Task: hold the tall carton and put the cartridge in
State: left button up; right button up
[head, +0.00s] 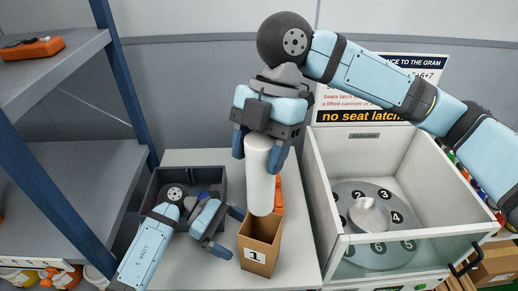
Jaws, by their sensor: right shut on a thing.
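The tall carton (258,258) is brown, open at the top and marked 1. It stands upright on the pale bench. The cartridge (260,178) is a white upright cylinder. My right gripper (262,158) is shut around its upper part. The cartridge's lower end overlaps the back of the carton's mouth in the picture; I cannot tell whether it is above the mouth or just inside. My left gripper (232,232) is open, its two fingers apart and pointing at the carton's left side. Whether a finger touches the carton is unclear.
A dark grey bin (160,180) stands behind my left gripper. An orange object (279,194) is partly hidden behind the cartridge. On the right is a white-walled box (318,185) with a numbered round carousel (378,255). Grey shelves (60,60) stand at left.

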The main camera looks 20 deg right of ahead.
pick_arm(q)
jog(key=shift+x, duration=2.25)
jog(key=c, duration=0.6)
jog(key=shift+c, duration=0.2)
